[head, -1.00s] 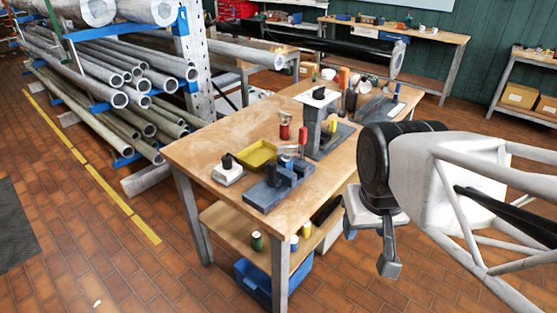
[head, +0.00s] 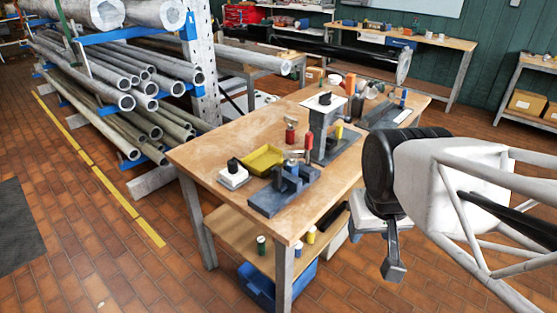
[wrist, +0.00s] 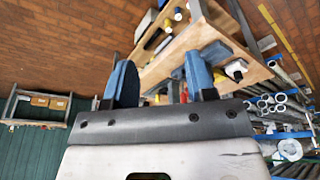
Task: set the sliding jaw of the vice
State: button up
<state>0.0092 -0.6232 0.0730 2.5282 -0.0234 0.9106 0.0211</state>
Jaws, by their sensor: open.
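The vice (head: 272,199) is a low dark blue-grey block with upright jaws on the front part of the wooden table (head: 215,147). Which upright is the sliding jaw is too small to tell. In the wrist view the vice (wrist: 215,53) seems to lie beyond the right finger. My gripper (head: 393,262) is right of the table in the head view, apart from the vice, with a finger hanging down. In the wrist view my gripper (wrist: 160,80) shows two blue fingers wide apart, with nothing between them.
A yellow tray (head: 262,160) and a white block with a black knob (head: 233,177) sit beside the vice. A red-handled tool stands close behind it. A tall grey stand (head: 322,135) is farther back. A pipe rack (head: 120,80) fills the left.

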jog(key=w+f+n+t, duration=0.2)
jog(key=w+f+t, duration=0.15)
jog(key=w, duration=0.95)
jog(key=w+f+n+t, duration=0.1)
jog(key=w+f+t, duration=0.25)
jog(key=w, duration=0.95)
jog(key=w+a+f+n+t+y, duration=0.3)
jog(key=w+f+y, duration=0.15)
jog(key=w, duration=0.25)
jog(key=n+y, duration=0.3)
jog(key=y, duration=0.6)
send_near(280, 171)
jog(key=shift+r+h+x, duration=0.2)
jog(key=shift+h+x, duration=0.05)
jog(key=shift+x, duration=1.5)
jog(key=shift+w, duration=0.1)
jog(key=shift+x, duration=3.8)
grip_shut()
